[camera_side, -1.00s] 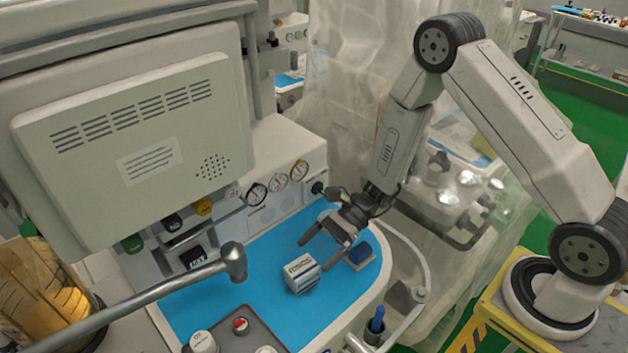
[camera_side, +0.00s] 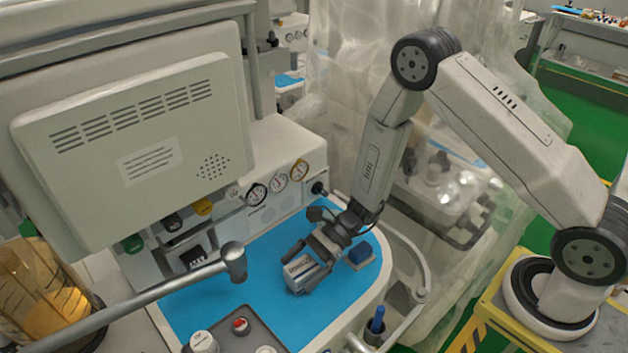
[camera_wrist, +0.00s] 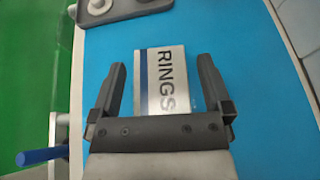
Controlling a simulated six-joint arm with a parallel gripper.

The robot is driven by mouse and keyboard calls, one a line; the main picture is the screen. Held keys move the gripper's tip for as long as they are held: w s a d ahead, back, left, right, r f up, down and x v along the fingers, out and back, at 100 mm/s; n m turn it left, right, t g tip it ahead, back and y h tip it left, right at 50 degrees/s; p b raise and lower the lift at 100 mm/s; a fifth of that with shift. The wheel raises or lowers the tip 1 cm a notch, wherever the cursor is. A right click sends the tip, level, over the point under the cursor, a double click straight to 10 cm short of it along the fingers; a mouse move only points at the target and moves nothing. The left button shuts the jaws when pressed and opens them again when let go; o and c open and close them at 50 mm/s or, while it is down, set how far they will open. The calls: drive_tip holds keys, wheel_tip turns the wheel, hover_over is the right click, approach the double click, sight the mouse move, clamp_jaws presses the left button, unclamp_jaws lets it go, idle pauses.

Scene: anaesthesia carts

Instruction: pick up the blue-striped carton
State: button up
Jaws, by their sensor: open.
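The blue-striped carton (camera_side: 299,272) is a small white box on the blue work surface. In the wrist view the carton (camera_wrist: 163,80) shows the dark letters "RINGS" and a blue stripe along its left side. My gripper (camera_side: 300,263) is open, with its fingers reaching down around the carton in the side view. In the wrist view my gripper (camera_wrist: 161,80) has one finger on each side of the carton, with a gap at both sides. The carton's near end is partly hidden by the gripper's palm.
A grey tray (camera_side: 251,328) with small containers stands at the front. A metal arm (camera_side: 150,293) crosses at left. A curved rail (camera_side: 424,262) borders the right edge.

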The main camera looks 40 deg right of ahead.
sight(302, 267)
drive_tip(key=c, duration=1.3)
drive_tip(key=shift+o, duration=0.2)
drive_tip(key=shift+r, duration=0.15)
drive_tip(key=shift+r, duration=4.85)
